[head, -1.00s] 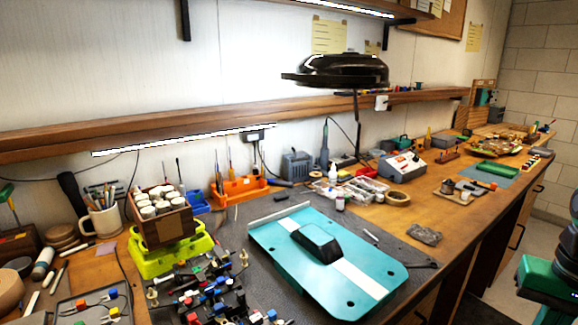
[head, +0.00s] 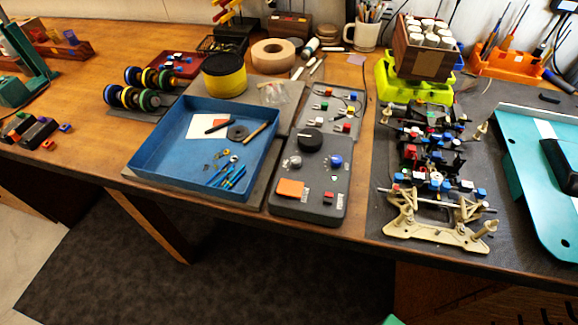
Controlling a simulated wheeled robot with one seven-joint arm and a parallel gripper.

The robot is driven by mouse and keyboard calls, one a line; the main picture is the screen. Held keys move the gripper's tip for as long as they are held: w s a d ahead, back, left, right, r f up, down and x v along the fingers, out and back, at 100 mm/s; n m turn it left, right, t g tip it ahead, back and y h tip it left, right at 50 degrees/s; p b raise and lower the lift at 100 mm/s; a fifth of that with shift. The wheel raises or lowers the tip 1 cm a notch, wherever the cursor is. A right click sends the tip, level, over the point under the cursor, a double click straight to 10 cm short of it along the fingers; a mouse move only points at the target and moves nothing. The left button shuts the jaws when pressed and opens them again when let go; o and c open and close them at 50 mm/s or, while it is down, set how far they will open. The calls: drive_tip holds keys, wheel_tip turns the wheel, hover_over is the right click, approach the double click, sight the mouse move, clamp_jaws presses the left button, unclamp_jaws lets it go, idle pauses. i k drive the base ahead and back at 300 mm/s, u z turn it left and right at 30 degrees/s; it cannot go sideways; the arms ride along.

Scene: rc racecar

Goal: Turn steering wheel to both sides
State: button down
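A dark grey control box (head: 283,205) lies flat near the front edge of the workbench. On it a round black knob (head: 310,141), which looks like the steering wheel, sits at the far end, with a silver knob (head: 293,162), a blue knob (head: 336,162) and an orange pad (head: 290,188) nearer me. To its right the car chassis (head: 432,160) lies on a dark mat, with a beige front suspension part (head: 437,235) toward the bench's front edge. My gripper is not in view.
A blue tray (head: 150,150) with small tools stands directly left of the control box. A second grey panel (head: 331,112) lies behind it. A lime stand (head: 415,90) with a wooden box is behind the chassis. A teal car body (head: 540,175) lies at right. Floor in front is clear.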

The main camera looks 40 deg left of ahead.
sight(309, 140)
drive_tip(key=u, duration=1.1)
drive_tip(key=k, duration=1)
drive_tip(key=u, duration=0.35)
drive_tip(key=i, duration=1)
